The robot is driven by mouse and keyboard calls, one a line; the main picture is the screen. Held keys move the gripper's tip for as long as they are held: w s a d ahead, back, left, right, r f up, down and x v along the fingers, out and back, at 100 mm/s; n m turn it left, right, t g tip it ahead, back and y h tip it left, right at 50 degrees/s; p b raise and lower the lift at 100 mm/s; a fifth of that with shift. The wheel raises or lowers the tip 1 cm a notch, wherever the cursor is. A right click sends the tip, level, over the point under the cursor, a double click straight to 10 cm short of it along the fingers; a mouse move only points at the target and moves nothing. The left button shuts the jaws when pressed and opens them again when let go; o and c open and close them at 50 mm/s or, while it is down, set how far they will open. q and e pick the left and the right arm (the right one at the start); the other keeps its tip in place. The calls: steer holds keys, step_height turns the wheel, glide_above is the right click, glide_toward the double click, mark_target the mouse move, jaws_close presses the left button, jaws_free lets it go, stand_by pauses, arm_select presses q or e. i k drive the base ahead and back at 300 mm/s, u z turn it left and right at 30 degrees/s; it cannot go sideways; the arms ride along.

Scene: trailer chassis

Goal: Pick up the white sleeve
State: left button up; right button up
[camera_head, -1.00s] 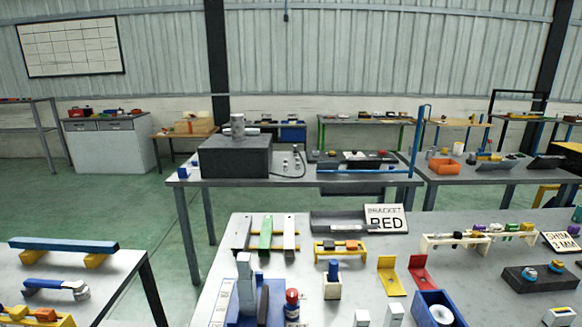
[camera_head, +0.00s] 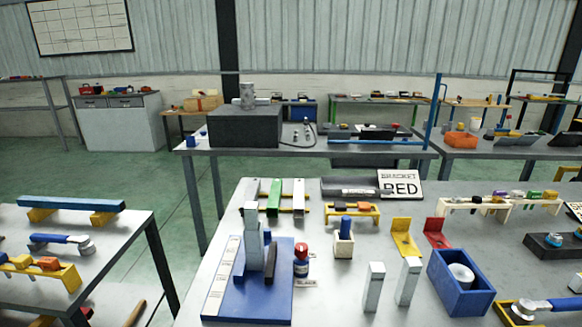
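A white cylindrical piece that looks like the white sleeve (camera_head: 461,275) is inside a blue open-topped box (camera_head: 463,299) at the lower right of the near table. Its rounded top shows; its lower part is hidden by the box walls. Neither of my grippers shows in the head view, so nothing is seen touching the sleeve or the box.
Two pale upright blocks (camera_head: 374,287) stand left of the box on the near table (camera_head: 340,306). Behind are a yellow bracket (camera_head: 404,238) and a red bracket (camera_head: 436,233). A blue-handled tool (camera_head: 547,307) lies to the right. A blue-based fixture (camera_head: 249,300) stands left.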

mark_target(253, 241)
steer(key=u, duration=0.55)
steer(key=k, duration=1.2)
steer(key=z, duration=0.65)
steer(key=i, duration=0.95)
steer(key=z, duration=0.55)
